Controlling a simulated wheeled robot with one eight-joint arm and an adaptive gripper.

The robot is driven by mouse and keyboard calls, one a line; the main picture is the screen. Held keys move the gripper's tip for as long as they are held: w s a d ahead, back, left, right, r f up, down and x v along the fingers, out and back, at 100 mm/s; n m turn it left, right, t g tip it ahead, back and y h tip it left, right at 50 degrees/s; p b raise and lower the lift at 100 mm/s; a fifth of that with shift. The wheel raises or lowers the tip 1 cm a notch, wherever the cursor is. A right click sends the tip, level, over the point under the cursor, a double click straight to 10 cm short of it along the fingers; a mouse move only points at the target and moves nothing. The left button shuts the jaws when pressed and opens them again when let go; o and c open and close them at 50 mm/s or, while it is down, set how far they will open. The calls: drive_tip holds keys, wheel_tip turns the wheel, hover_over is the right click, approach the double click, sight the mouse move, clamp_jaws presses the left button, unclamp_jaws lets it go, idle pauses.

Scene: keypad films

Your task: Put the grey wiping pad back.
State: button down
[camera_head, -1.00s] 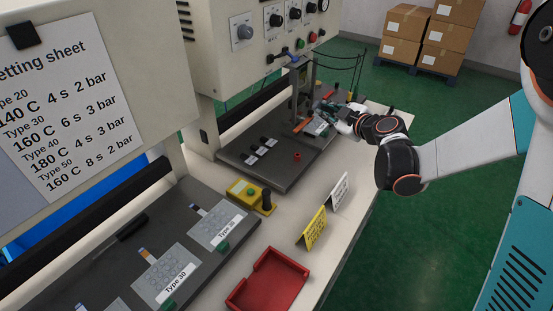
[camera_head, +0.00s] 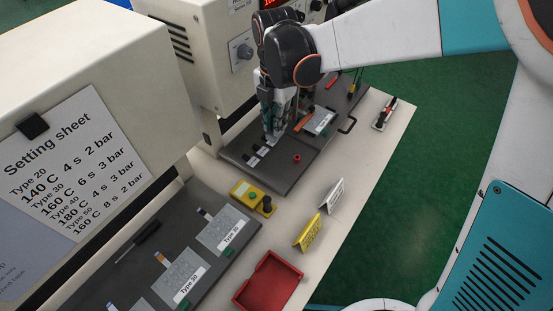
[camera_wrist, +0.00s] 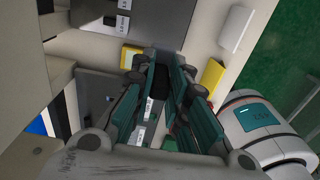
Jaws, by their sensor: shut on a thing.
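My gripper (camera_head: 270,137) hangs pointing down over the left part of the far dark plate (camera_head: 282,180), beside small black blocks with white labels (camera_head: 254,160). Its fingers also show in the wrist view (camera_wrist: 160,75). It is shut on a dark grey piece (camera_wrist: 157,84), seen between the fingers in the wrist view. This looks like the grey wiping pad, but the fingers hide most of it. In the head view the pad cannot be made out.
A yellow button box (camera_head: 246,193) with a black post, a yellow sign (camera_head: 309,234), a white sign (camera_head: 333,195) and a red tray (camera_head: 270,281) stand nearby. A small red cap (camera_head: 297,158) and a grey card (camera_head: 319,122) are on the far plate. Machine housings rise at left.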

wheel_tip(320, 180, down, 20)
drive_tip(key=b, duration=1.2)
drive_tip(key=shift+b, duration=0.4)
drive_tip(key=shift+r, duration=0.15)
drive_tip(key=c, duration=1.6)
unclamp_jaws()
drive_tip(key=shift+o, duration=0.2)
wheel_tip(320, 180, up, 12)
drive_tip(key=p, duration=0.4)
